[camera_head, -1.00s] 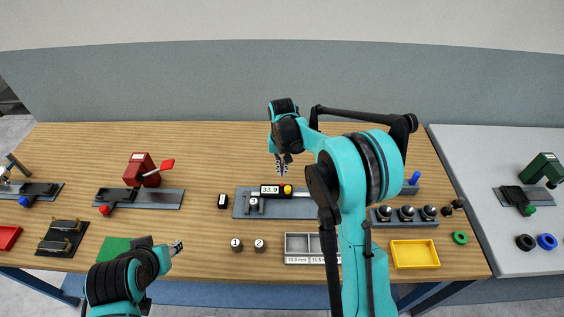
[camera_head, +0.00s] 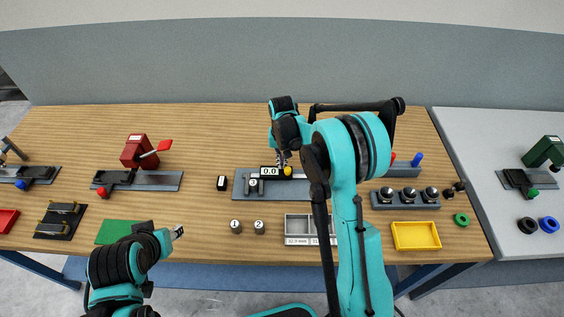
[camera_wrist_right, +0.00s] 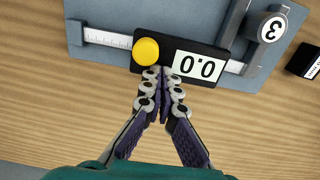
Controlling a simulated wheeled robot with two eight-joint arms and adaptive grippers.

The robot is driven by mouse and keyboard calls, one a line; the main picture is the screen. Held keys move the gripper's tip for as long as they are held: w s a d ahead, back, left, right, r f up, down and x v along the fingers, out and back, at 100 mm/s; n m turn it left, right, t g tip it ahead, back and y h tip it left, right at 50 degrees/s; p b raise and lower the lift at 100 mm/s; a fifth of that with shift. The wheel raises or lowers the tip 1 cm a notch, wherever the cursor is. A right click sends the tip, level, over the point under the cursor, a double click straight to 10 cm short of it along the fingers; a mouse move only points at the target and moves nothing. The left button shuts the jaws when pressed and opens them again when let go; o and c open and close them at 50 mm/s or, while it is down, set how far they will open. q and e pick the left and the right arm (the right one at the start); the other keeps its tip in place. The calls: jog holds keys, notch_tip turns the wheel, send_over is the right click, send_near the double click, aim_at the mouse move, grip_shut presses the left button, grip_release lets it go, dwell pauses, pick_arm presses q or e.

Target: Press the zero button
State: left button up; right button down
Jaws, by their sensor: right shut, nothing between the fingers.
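The measuring gauge has a black housing with a white display (camera_head: 269,171) and sits on a grey base plate (camera_head: 240,190). The display reads 0.0, and it also shows in the right wrist view (camera_wrist_right: 196,67). A round yellow button (camera_wrist_right: 146,51) is beside the display. My right gripper (camera_wrist_right: 162,74) is shut and empty, its fingertips at the housing edge between the yellow button and the display. They cover that spot, and I cannot tell for certain whether they touch. A cylinder marked 3 (camera_wrist_right: 272,26) sits at the gauge. My left gripper (camera_head: 178,232) is at lower left, its fingers too small to judge.
Cylinders marked 1 (camera_head: 236,227) and 2 (camera_head: 259,227) stand in front of the gauge. A grey sorting tray (camera_head: 297,241), a yellow tray (camera_head: 416,249) and a green mat (camera_head: 112,231) lie nearer the front edge. A small black block (camera_head: 222,183) is left of the gauge.

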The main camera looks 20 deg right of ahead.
jog(key=shift+s+a+f, duration=0.1)
jog(key=shift+s+f, duration=0.2)
jog(key=shift+s, duration=0.05)
pick_arm(q)
jog(key=shift+s+a+f, duration=0.1)
jog(key=shift+s+f, duration=0.05)
jog(key=shift+s, duration=0.1)
pick_arm(e)
jog(key=shift+f, duration=0.1)
jog(key=shift+w+r+p, duration=0.1)
jog(key=shift+r+p, duration=0.3)
jog(key=shift+r, duration=0.15)
jog(key=r+p, duration=0.2)
jog(key=r, duration=0.1)
jog(key=shift+w, duration=0.2)
pick_arm(q)
notch_tip(320, 180, up, 5)
jog(key=shift+w+a+f+p, duration=0.15)
jog(key=shift+p, duration=0.95)
pick_arm(e)
notch_tip(320, 180, up, 11)
jog(key=shift+s+f, duration=0.15)
jog(key=shift+s, duration=0.05)
